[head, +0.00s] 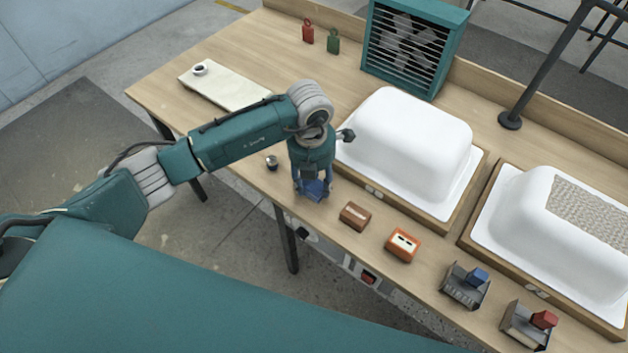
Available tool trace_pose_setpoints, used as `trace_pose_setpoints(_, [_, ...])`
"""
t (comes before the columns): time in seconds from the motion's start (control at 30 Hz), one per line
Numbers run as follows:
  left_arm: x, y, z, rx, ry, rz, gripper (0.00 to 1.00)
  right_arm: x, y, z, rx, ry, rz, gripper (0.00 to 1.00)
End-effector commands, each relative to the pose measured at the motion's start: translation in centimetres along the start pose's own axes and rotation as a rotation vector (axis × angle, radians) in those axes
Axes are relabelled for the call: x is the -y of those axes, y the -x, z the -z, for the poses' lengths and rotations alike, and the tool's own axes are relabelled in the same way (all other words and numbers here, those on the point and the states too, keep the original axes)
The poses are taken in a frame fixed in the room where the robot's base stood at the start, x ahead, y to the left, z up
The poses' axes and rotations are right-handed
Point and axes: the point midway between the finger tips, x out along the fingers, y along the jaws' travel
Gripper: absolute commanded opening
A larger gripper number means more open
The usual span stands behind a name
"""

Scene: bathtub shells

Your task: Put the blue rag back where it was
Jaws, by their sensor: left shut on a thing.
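My left gripper (312,184) points down near the table's front edge, left of the brown block. It is shut on the blue rag (316,191), which shows as a small blue patch at the fingertips. The fingers hide part of the rag. I cannot tell whether the rag touches the table or hangs just above it. My right gripper is not in view.
Along the front edge stand a small metal cup (272,162), a brown block (355,215), an orange box (402,245), and grey holders with blue (465,287) and red (528,325) tops. Two white tub shells (410,150) (535,225) stand behind. A pale board (235,90) lies back left.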

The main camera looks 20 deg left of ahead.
Motion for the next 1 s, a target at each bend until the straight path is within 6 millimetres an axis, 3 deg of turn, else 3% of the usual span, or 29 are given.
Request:
trace_pose_setpoints(0.43, [0.0, -1.1, 0.0, 0.001, -0.002, 0.0, 0.2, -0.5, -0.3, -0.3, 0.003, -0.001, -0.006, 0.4])
trace_pose_setpoints(0.47, [0.0, -0.9, 0.0, 0.001, -0.002, 0.0, 0.5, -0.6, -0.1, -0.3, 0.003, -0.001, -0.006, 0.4])
trace_pose_setpoints(0.53, [0.0, -0.9, 0.0, 0.001, -0.002, 0.0, 0.63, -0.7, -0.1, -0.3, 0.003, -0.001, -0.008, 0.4])
trace_pose_setpoints(0.83, [0.0, -0.7, 0.0, 0.001, -0.001, 0.0, 0.63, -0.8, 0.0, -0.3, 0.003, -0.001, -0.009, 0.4])
trace_pose_setpoints(1.0, [0.0, 0.6, -0.1, 0.005, -0.001, -0.001, 0.63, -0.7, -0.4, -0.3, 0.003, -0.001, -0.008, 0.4])
